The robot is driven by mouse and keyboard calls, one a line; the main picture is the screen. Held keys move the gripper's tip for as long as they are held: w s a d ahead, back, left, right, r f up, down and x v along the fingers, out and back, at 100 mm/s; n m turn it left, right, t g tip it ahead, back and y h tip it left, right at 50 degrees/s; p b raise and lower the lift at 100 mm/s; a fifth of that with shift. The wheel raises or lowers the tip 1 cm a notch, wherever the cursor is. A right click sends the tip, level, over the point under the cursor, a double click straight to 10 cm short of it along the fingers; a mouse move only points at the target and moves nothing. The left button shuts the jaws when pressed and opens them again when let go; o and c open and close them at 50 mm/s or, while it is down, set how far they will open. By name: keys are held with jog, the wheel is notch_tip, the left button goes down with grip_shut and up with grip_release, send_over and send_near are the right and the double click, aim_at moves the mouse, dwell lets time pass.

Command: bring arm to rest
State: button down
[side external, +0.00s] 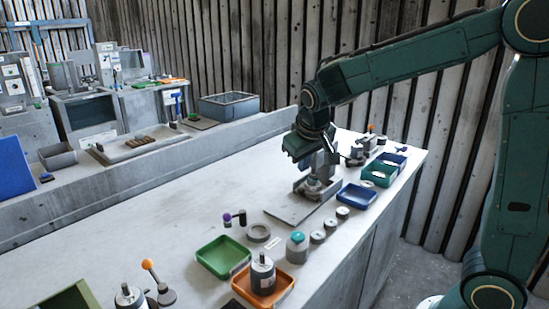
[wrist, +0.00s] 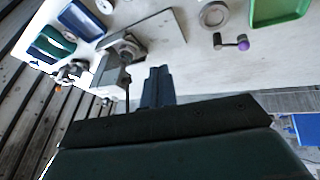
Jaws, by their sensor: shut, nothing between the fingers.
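My gripper (side external: 322,170) hangs from the dark green arm above the grey fixture plate (side external: 290,211) on the bench. Its two blue-grey fingers show side by side in the wrist view (wrist: 157,74), shut with nothing seen between them. The grey housing part (side external: 315,188) sits on the plate below the gripper; in the side view the gripper overlaps its top, so I cannot tell whether they touch. In the wrist view the housing part (wrist: 126,50) lies to the left of the fingertips, apart from them in the picture.
A blue tray (side external: 356,196), a green tray (side external: 223,257) and an orange tray (side external: 263,287) stand on the bench. A grey ring (side external: 258,233) and a purple-knobbed crank (side external: 235,217) lie left of the plate. A slatted wall (side external: 270,50) rises behind. The bench's left middle is clear.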

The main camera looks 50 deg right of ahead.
jog(key=s+a+r+n+y, duration=0.1)
jog(key=s+a+y, duration=0.1)
jog(key=s, duration=0.9)
jog(key=s+a+r+n+t+y, duration=0.1)
jog(key=s+a, duration=0.3)
jog(key=s, duration=0.7)
jog(key=shift+s+r+n+t+y, duration=0.3)
jog(key=shift+s+r+n+y, duration=0.1)
